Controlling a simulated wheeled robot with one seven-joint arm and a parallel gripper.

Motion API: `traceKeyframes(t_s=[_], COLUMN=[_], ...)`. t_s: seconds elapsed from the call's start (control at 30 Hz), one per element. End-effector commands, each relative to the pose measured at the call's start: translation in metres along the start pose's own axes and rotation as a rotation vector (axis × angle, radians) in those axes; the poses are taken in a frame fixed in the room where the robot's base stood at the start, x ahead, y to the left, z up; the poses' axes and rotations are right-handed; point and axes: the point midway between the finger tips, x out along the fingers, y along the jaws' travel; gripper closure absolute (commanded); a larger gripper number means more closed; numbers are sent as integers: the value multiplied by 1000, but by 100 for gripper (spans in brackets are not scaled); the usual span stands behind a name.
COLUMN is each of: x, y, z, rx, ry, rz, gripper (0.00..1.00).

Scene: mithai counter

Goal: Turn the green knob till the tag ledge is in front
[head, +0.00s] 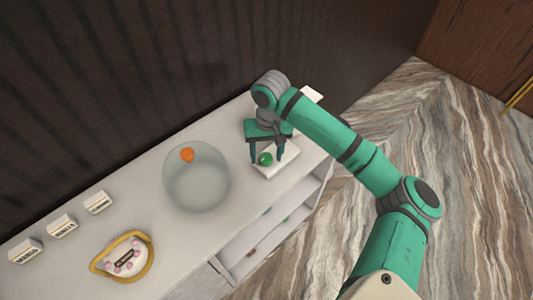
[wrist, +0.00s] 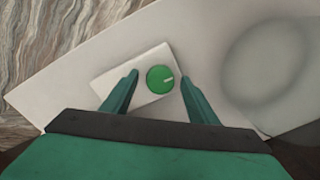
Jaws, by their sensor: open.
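The green knob (wrist: 160,79) is round with a pale pointer line and sits on a white base plate (wrist: 122,80) on the counter. In the wrist view the line points right. My gripper (wrist: 158,76) is open, with one finger on each side of the knob and gaps between. In the head view my gripper (head: 266,158) is above the knob (head: 265,159), pointing down. A glass-like round dome (head: 197,180) stands left of the knob, with an orange piece (head: 187,155) at its top. I cannot make out a tag ledge in either view.
The white counter (head: 165,220) runs along a dark ribbed wall. Several small lettered cards (head: 62,226) stand at its left. A gold-rimmed tray (head: 148,262) with a pink-dotted white item lies at the front left. Open shelves (head: 262,232) are below the counter's front edge.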

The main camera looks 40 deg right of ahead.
Motion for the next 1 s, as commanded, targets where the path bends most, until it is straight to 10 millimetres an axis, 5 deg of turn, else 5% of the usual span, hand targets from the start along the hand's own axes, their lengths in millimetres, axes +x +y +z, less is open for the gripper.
traceKeyframes(t_s=[0.17, 0.33, 0.67, 1.0], x=[0, 0, -1, -1], y=[0, 0, 0, 0], z=[0, 0, 0, -1], rx=[0, 0, -29, -235], ry=[0, 0, -1, -8], rz=[0, 0, 1, 2], gripper=[46, 87, 87, 87])
